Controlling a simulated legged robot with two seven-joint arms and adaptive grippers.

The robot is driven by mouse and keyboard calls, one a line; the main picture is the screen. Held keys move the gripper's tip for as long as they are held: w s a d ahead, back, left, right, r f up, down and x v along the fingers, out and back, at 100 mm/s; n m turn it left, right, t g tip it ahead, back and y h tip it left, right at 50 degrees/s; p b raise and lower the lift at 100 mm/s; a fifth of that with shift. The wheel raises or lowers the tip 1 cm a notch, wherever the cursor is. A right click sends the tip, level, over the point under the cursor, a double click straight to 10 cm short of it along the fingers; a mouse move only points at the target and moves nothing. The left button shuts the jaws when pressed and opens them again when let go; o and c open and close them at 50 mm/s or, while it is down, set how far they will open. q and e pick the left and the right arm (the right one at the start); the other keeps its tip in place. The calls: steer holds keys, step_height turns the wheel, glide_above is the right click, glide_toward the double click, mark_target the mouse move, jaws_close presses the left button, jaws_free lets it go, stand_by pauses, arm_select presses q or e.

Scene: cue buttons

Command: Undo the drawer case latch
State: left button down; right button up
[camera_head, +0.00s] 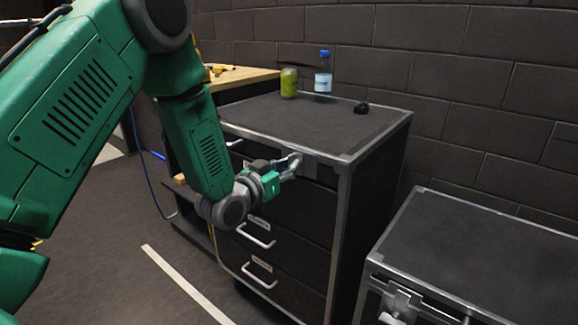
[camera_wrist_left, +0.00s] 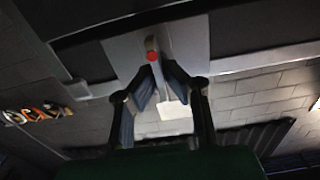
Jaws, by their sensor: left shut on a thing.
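The drawer case (camera_head: 325,125) is a dark cabinet with metal edges and several drawers with pale handles. Its latch (camera_head: 310,165) is a metal plate near the upper right of its front, partly hidden by my gripper. In the left wrist view the latch (camera_wrist_left: 152,57) shows a red dot and a pale lever (camera_wrist_left: 171,107) running down between the fingers. My left gripper (camera_head: 294,166) is at the latch, and its fingers (camera_wrist_left: 167,95) are shut on the lever. My right gripper is not in view.
A second metal-edged case (camera_head: 485,245) stands at right. A wooden-topped bench (camera_head: 240,77) is behind left. Open floor lies in front.

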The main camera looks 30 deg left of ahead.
arm_select(q)
steer(key=c, duration=1.7)
jaws_free()
steer(key=shift+f, duration=0.3)
steer(key=shift+w, duration=0.15)
steer(key=shift+r, duration=0.1)
steer(key=s, duration=0.8)
steer(key=s+a, duration=0.1)
steer(key=s, duration=0.3)
steer(key=shift+a, duration=0.1)
